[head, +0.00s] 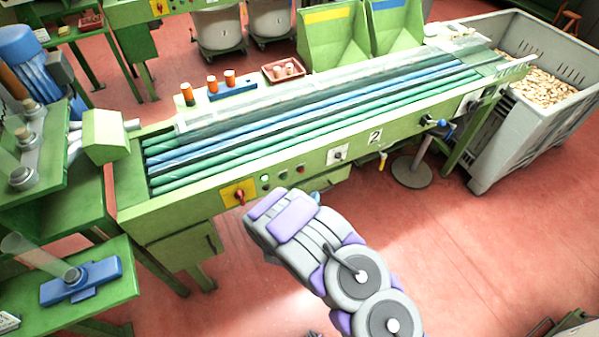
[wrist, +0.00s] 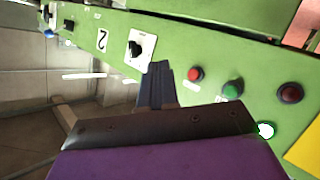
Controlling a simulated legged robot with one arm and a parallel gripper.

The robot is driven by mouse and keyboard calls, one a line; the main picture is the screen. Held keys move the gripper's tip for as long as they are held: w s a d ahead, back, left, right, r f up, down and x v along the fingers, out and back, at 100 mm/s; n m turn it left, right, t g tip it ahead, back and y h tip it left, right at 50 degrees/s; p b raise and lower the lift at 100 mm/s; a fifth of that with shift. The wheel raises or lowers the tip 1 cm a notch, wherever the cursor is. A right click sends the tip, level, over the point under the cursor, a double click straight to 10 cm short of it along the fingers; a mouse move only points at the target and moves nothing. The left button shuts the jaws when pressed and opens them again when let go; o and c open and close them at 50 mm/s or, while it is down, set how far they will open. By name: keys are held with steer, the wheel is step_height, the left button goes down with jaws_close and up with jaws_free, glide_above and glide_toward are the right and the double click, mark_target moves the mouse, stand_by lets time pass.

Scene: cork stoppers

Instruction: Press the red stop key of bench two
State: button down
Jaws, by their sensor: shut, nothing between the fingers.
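The red stop key (wrist: 195,73) is a small round bright red button in a dark ring on bench two's green front panel (wrist: 175,25); it also shows in the head view (head: 300,168). A green button (wrist: 232,88) sits beside it. My gripper (wrist: 158,72) is shut and empty, its fingertips between the red key and a black knob (wrist: 135,50) in the wrist view. The fingertips appear beside the key, not over it; I cannot tell whether they touch the panel. In the head view my wrist hides most of the fingers.
A dark red button (wrist: 290,93), a lit lamp (wrist: 265,130) and a yellow plate with a red switch (head: 239,194) share the panel. A "2" label (head: 375,137) is right of the knob. A grey bin of corks (head: 482,160) stands right. Red floor in front is clear.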

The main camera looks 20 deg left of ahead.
mark_target(302, 171)
steer(key=w+a+b, duration=0.3)
steer(key=w+a, duration=0.2)
steer(key=shift+w+a+b, duration=0.25)
steer(key=shift+a+b, duration=0.1)
steer(key=shift+a, duration=0.05)
stand_by(0.7)
steer(key=shift+d+r, duration=0.1)
steer(key=shift+d+r, duration=0.1)
steer(key=shift+d, duration=0.1)
steer(key=shift+a, duration=0.25)
steer(key=shift+d, duration=0.15)
stand_by(0.4)
steer(key=shift+w+a, duration=0.25)
steer(key=shift+a, duration=0.15)
